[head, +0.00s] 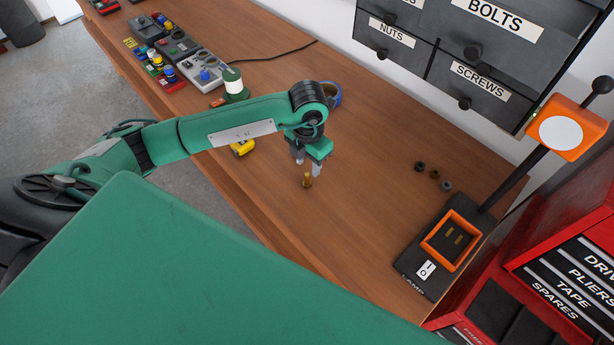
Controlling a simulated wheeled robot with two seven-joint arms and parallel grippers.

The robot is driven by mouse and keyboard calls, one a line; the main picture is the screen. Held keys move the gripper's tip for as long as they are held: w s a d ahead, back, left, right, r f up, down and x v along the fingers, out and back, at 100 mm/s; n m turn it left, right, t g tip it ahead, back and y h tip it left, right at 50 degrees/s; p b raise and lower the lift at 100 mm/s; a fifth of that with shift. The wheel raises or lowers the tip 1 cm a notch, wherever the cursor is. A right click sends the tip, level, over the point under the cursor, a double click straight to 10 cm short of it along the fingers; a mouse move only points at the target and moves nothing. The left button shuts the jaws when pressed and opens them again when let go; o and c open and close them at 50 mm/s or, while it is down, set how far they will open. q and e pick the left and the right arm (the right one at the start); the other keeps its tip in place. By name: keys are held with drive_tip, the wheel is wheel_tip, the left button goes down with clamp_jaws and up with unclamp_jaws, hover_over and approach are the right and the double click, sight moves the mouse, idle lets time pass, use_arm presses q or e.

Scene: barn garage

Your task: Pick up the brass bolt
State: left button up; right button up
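The brass bolt (307,181) stands upright on the wooden workbench, near the middle of the head view. My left gripper (308,166) points down directly above it, with its two grey fingers apart and a gap between them. The fingertips are close to the bolt's top; I cannot tell whether they touch it. Nothing shows held between the fingers. My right gripper is not in view.
An orange-rimmed tray (427,248) with small brass pieces sits on the black lamp base at right. A blue tape roll (333,93), green-white spool (233,84) and yellow object (242,147) are near my arm. Bench (350,220) is clear around the bolt.

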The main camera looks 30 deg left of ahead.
sight(307, 174)
use_arm(q)
drive_tip(key=shift+s+f+p, duration=0.15)
drive_tip(key=shift+f+p, duration=0.7)
drive_tip(key=shift+f, duration=0.35)
drive_tip(key=shift+s+f+p, duration=0.1)
drive_tip(key=shift+f+p, duration=0.7)
drive_tip(key=shift+f, duration=0.9)
clamp_jaws()
